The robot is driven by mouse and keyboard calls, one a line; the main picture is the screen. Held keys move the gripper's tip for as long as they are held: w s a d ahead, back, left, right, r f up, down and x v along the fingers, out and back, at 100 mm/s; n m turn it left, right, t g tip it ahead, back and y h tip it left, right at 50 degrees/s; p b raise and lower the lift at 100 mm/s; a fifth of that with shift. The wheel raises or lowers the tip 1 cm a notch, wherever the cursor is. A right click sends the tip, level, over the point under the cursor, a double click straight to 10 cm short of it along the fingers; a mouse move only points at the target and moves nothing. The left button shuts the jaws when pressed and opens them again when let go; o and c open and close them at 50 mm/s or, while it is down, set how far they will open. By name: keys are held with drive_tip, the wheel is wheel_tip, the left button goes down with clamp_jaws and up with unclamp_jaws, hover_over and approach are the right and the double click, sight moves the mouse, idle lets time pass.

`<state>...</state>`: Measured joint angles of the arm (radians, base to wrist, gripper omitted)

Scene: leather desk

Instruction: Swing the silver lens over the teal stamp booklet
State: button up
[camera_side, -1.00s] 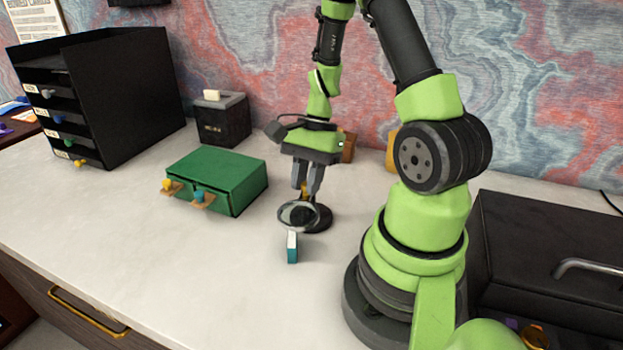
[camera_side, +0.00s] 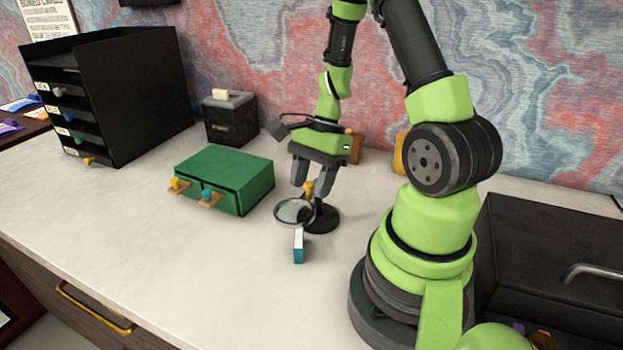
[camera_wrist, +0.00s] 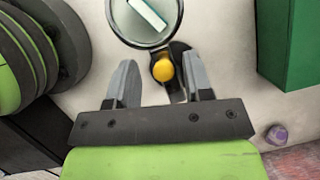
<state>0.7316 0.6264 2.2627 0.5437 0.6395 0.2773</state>
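The silver-rimmed lens (camera_side: 294,211) is a round glass on a stand with a black base (camera_side: 322,219) and a yellow knob (camera_side: 309,187). The teal stamp booklet (camera_side: 298,248), with a white top, is just in front of the lens in the side view. In the wrist view the booklet (camera_wrist: 146,13) shows through the lens glass (camera_wrist: 126,28). My gripper (camera_side: 313,193) is open at the knob. In the wrist view the yellow knob (camera_wrist: 163,70) sits between the spread fingers of my gripper (camera_wrist: 162,65), with a gap on each side.
A green drawer box (camera_side: 228,178) stands left of the lens. Behind it are a black box (camera_side: 230,122) and a black drawer unit (camera_side: 140,90). A black case (camera_side: 555,260) lies at right. The front left desk (camera_side: 150,255) is clear.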

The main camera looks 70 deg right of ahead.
drive_tip(key=v, duration=1)
idle(0.5)
wheel_tip(320, 180, up, 8)
drive_tip(key=n+t+h, duration=0.2)
drive_tip(key=n+h, duration=0.1)
drive_tip(key=n, duration=0.5)
hover_over(302, 212)
drive_tip(key=s+a+r+n+t, duration=0.3)
drive_tip(key=s+a+n+t, duration=0.1)
drive_tip(key=a+n, duration=0.3)
drive_tip(key=shift+s+a+r+n+y, duration=0.25)
drive_tip(key=shift+s+r+n+y, duration=0.2)
drive_tip(key=shift+n, duration=0.55)
drive_tip(key=shift+f, duration=0.1)
